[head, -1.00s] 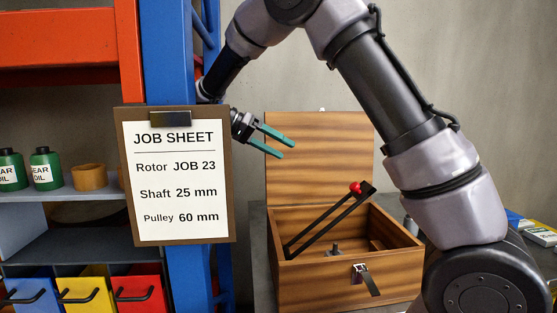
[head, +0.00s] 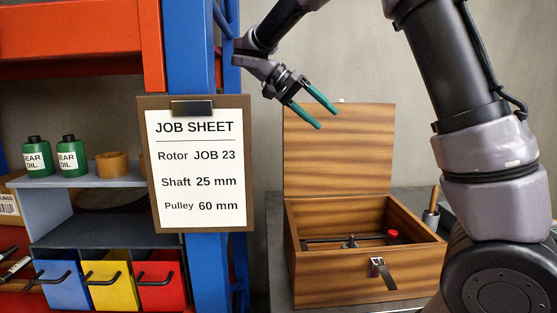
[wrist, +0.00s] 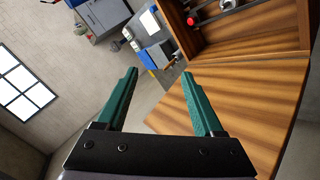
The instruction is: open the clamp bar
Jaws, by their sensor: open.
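The clamp bar (head: 374,240) is a dark bar with a red knob (head: 393,236) at its right end. It lies low, about level, inside the wooden box (head: 370,280). The box's front wall hides part of it. The knob also shows at the top of the wrist view (wrist: 192,20). The box lid (head: 340,150) stands open at the back. My gripper (head: 327,119) is open and empty, in front of the upper lid in the head view, above and apart from the bar. Its green fingers also show in the wrist view (wrist: 160,75).
The job sheet (head: 200,170) hangs on a blue post left of the box. A shelf with green oil bottles (head: 68,155) and coloured bins (head: 110,288) stands at the far left. A metal latch (head: 382,272) hangs on the box front. A wooden-handled tool (head: 432,205) stands right of the box.

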